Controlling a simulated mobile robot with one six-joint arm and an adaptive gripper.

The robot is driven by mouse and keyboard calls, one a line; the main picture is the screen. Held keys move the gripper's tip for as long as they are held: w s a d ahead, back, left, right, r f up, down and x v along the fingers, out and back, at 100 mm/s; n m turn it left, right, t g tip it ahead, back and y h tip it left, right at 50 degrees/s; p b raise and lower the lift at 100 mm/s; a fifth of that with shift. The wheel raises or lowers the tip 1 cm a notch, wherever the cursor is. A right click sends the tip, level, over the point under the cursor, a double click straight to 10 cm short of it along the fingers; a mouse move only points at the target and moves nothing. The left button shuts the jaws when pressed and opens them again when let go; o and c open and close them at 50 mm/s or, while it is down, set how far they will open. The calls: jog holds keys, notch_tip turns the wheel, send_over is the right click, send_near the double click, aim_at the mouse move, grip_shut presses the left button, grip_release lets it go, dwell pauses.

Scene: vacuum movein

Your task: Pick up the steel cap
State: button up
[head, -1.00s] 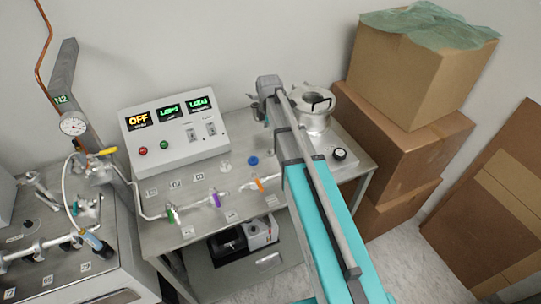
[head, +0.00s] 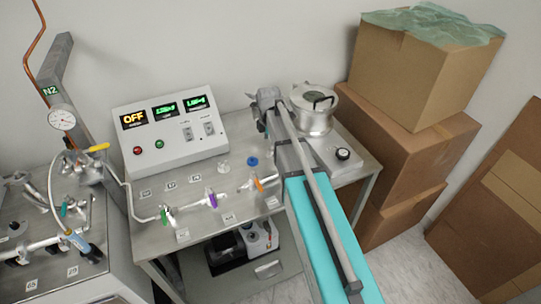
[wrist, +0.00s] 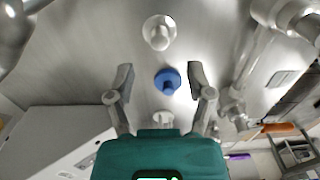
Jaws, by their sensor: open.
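In the wrist view, a blue cap (wrist: 167,80) lies on the steel bench between the fingertips in the picture. A pale, shiny cap-like piece (wrist: 158,32) stands beyond it. Another pale piece (wrist: 163,120) is nearer, partly hidden by my gripper body. I cannot tell for certain which pale piece is the steel cap. The head view shows the blue cap (head: 252,161) and one pale piece (head: 224,167) left of it; my arm seems to hide the other. My gripper (wrist: 160,78) is open and empty, apparently above the bench.
The control box (head: 171,131) stands behind the caps. A steel chamber (head: 313,117) and black knob (head: 343,154) are at the right. Cardboard boxes (head: 415,165) stand beyond the bench.

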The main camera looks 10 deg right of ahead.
aim_at(271, 152)
jog(key=shift+f, duration=0.15)
jog(key=f+b, duration=0.3)
jog(key=shift+w+d, duration=0.1)
jog(key=shift+d, duration=0.15)
jog(key=shift+f+b, duration=0.95)
jog(key=shift+b, duration=0.15)
grip_shut()
